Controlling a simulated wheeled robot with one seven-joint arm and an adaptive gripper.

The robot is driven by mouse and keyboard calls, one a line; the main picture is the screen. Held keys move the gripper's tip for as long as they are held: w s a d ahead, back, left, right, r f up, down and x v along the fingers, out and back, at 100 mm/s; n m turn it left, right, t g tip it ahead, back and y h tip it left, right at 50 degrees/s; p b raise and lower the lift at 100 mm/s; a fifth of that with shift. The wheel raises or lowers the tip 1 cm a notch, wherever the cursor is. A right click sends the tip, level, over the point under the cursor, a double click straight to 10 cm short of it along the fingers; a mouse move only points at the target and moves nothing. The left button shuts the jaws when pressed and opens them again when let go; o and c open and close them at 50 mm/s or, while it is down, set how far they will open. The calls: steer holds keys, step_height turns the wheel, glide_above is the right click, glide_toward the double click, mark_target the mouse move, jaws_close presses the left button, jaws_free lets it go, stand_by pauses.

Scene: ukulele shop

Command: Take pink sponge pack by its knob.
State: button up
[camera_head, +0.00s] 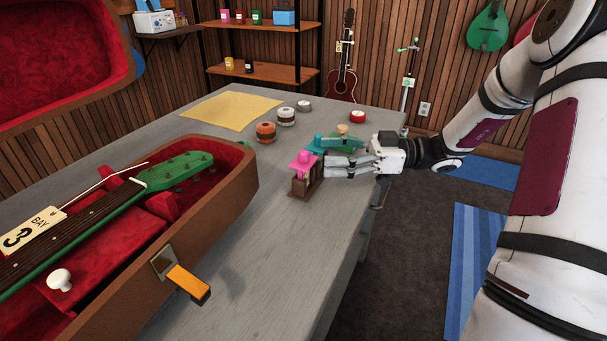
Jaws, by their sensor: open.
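The pink sponge pack (302,162) with a rounded knob on top sits in a small brown wooden holder (300,187) on the grey table. My gripper (327,167) comes in from the right, its fingers pointing left at about the height of the pack. It is open, with its fingertips just right of the pack. I cannot tell whether they touch the pack or holder. Part of the holder's right side is hard to see near the fingers.
A teal object (326,142) lies just behind my gripper. Several round tins, one orange-brown (265,132), stand farther back by a yellow cloth (231,110). An open red-lined case (250,174) with a green-necked ukulele fills the left.

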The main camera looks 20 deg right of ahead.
mark_target(304, 151)
steer(key=shift+b+x, duration=0.45)
steer(key=shift+x, duration=2.65)
steer(key=shift+w, duration=0.1)
steer(key=c, duration=1.3)
